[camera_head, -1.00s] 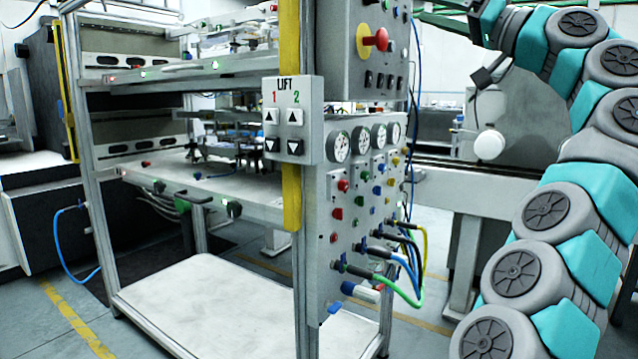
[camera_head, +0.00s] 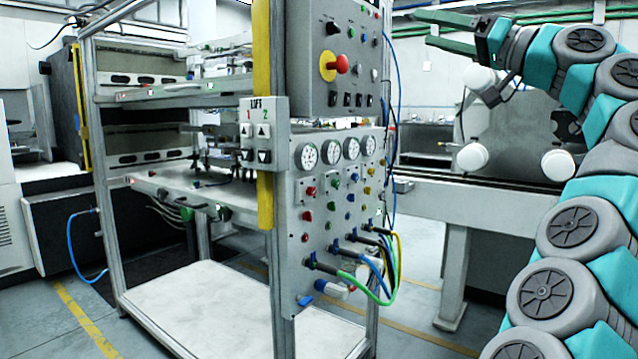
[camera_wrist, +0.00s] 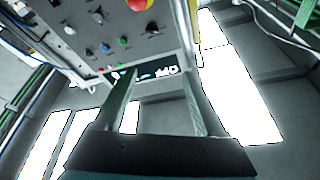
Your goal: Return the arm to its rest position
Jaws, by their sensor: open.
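My gripper (camera_head: 422,28) is at the top of the head view, right of the control panel. Its two green fingers point left and stand apart, with nothing between them. In the wrist view the open fingers (camera_wrist: 158,72) also show a clear gap. My turquoise and grey arm (camera_head: 575,235) is folded up along the right side of the head view. The gripper touches nothing that I can see.
A metal rack (camera_head: 110,200) with shelves stands at left. Its control panel (camera_head: 340,65) carries a red knob, gauges and coloured hoses (camera_head: 385,270). A LIFT button box (camera_head: 264,135) is on its post. A grey machine beam (camera_head: 450,195) runs behind my arm.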

